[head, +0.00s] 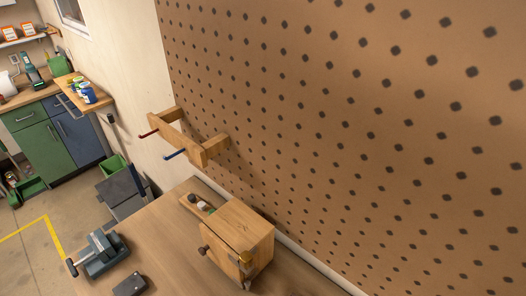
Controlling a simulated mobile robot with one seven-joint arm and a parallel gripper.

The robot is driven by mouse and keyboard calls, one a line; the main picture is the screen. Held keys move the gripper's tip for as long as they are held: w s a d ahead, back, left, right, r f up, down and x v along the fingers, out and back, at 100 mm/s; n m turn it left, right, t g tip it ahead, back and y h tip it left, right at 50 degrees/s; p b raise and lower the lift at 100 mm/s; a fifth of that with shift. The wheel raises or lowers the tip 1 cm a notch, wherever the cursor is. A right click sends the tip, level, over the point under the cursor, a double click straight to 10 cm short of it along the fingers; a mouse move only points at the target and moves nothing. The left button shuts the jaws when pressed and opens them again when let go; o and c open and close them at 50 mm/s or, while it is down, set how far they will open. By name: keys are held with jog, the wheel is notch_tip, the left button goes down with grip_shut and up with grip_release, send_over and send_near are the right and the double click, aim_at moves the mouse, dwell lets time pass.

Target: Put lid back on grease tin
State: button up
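I cannot pick out a grease tin or its lid for certain. Several small cans (88,95) with coloured labels stand on a small wooden wall shelf at the left, too small to tell apart. My gripper is not in this view.
A wooden bench (170,250) holds a small wooden cabinet (250,230), a vise (100,253) and a dark flat block (130,285). A wooden rack (185,138) juts from the pegboard (350,110). Green and blue cabinets (72,140) stand far left. Floor shows around a yellow line (50,232).

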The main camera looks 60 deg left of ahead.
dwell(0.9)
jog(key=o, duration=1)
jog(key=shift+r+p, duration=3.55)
jog(key=shift+p, duration=0.5)
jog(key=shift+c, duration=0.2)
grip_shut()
